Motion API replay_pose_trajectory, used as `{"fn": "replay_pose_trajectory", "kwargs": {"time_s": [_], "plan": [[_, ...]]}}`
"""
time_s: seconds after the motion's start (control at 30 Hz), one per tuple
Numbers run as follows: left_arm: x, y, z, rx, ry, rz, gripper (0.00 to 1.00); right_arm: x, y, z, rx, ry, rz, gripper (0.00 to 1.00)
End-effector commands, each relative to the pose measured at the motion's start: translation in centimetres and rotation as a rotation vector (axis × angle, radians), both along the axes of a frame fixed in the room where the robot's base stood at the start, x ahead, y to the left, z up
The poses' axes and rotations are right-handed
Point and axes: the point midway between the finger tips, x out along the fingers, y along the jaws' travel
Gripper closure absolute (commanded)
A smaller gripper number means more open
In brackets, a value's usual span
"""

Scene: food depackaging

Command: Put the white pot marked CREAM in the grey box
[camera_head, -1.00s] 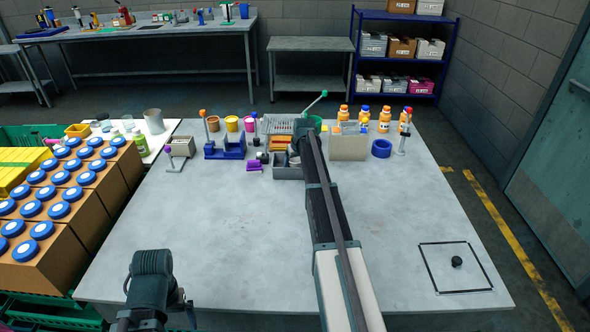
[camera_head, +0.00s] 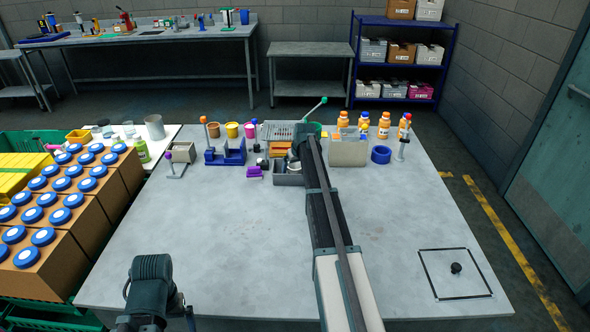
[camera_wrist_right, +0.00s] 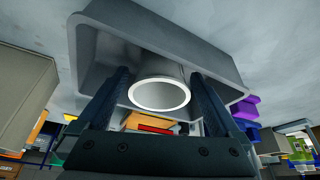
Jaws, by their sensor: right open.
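The white pot (camera_wrist_right: 160,93) shows its round pale rim in the right wrist view. It appears to be inside the grey box (camera_wrist_right: 88,60), whose walls surround it; its CREAM mark is not visible. In the head view the grey box (camera_head: 288,180) is at the table's back middle, and the pot (camera_head: 295,167) is a small pale shape in it. My right gripper (camera_wrist_right: 163,98) is open, with one finger on each side of the pot; whether they touch it is unclear. In the head view my right arm partly hides the box. My left gripper (camera_head: 160,318) is at the bottom left, its fingers unclear.
A purple item (camera_head: 253,171) lies left of the box. A blue stand (camera_head: 225,155) is further left, and a beige bin (camera_head: 348,151), blue ring (camera_head: 381,155) and orange bottles (camera_head: 384,124) stand to the right. The table's front (camera_head: 230,230) is mostly clear.

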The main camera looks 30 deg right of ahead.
Motion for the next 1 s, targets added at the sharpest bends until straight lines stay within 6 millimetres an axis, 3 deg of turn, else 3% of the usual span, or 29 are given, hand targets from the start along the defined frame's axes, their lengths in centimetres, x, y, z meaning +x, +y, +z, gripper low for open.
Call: {"fn": "replay_pose_trajectory", "kwargs": {"time_s": [0.6,0.77,1.0], "plan": [[0.0,0.0,9.3,0.000,0.000,-0.002,0.00,-3.6,0.6,9.3,0.000,0.000,0.000,0.00],[0.0,0.0,10.4,0.000,0.000,-0.002,0.00,-4.2,0.7,10.4,0.000,0.000,0.000,0.00],[0.0,0.0,10.4,0.000,0.000,-0.003,0.00,-4.3,0.7,10.4,0.000,0.000,0.000,0.00]]}}
